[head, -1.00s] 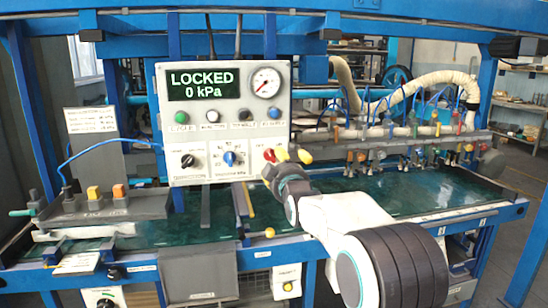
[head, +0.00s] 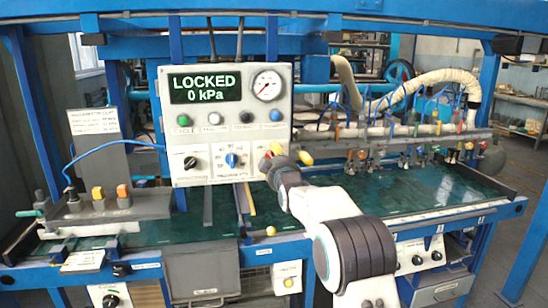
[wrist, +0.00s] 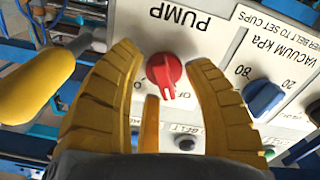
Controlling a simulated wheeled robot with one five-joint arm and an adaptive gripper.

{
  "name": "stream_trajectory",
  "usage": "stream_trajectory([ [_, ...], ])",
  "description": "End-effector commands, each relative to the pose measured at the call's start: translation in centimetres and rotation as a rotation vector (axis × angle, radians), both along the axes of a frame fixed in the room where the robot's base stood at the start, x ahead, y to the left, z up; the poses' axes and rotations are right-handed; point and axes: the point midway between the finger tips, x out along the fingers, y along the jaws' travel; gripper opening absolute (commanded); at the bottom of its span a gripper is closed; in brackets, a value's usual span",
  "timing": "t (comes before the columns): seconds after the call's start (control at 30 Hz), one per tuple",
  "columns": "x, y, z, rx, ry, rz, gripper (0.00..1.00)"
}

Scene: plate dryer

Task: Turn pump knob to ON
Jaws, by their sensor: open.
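The red pump knob (wrist: 164,72) sits on the white control panel (wrist: 215,22) beside the upside-down word PUMP in the wrist view. Its narrow grip points toward the bottom of that picture. My gripper (wrist: 163,58) is open, with one yellow finger on each side of the knob. I cannot tell whether either finger touches it. In the head view my gripper (head: 271,156) is at the lower right of the panel and mostly hides the knob. The panel's display (head: 205,86) reads LOCKED, 0 kPa.
A yellow handle (wrist: 35,65) stands out close beside my gripper; it also shows in the head view (head: 305,158). The blue vacuum knob (wrist: 262,97) is on the knob's other side. A row of buttons (head: 215,118) lies above, and a gauge (head: 267,86) is at upper right.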

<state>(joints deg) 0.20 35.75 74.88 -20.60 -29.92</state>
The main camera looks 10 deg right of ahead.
Motion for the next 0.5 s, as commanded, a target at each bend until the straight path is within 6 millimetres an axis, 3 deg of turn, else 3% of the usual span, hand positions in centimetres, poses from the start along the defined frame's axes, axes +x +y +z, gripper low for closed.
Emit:
stream_trajectory([
  [0.3,0.08,-0.01,0.0,0.0,0.0,0.0,0.49],
  [0.5,0.07,0.0,0.01,0.0,0.0,0.0,0.31],
])
